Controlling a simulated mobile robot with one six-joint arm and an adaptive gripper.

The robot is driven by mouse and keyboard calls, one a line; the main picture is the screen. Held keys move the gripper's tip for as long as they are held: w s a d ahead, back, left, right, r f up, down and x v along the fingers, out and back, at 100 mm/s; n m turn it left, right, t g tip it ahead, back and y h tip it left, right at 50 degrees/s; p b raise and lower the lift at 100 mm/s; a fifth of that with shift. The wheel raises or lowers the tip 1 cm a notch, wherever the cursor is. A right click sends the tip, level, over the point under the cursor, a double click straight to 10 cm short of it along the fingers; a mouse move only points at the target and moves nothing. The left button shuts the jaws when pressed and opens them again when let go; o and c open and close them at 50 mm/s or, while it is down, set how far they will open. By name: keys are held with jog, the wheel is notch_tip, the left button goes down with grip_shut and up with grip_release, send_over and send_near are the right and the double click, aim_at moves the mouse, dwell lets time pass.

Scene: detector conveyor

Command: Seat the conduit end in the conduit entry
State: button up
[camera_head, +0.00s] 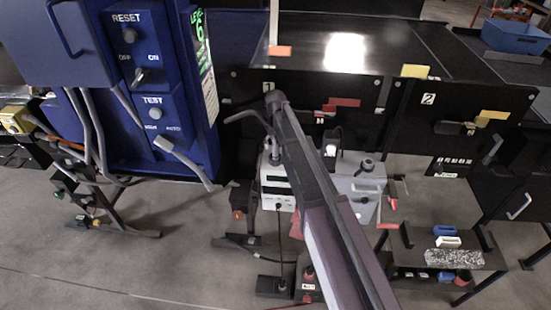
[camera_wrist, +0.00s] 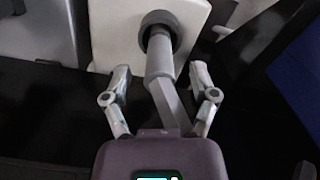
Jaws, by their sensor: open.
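In the wrist view, my gripper (camera_wrist: 160,71) is open, with one finger on each side of a grey conduit end (camera_wrist: 161,62). Gaps show between both fingers and the conduit. The conduit's thick end meets a dark round conduit entry (camera_wrist: 160,20) on a pale box (camera_wrist: 112,25). The end looks lined up with the entry and its tip is hidden inside the dark ring; I cannot tell how deep it sits. A thinner grey length of conduit runs back toward my gripper's body. In the head view, my arm covers much of this area and the fingers are not clear.
A blue control cabinet (camera_head: 155,60) with hanging grey cables stands at the left in the head view. Black conveyor panels (camera_head: 420,105) fill the back. A grey box (camera_head: 355,180) stands right of my arm. A low bench (camera_head: 480,257) is at the right. The floor at left front is clear.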

aim_at(275, 150)
jog(key=shift+f+b, duration=1.3)
jog(key=shift+f, duration=0.3)
grip_shut()
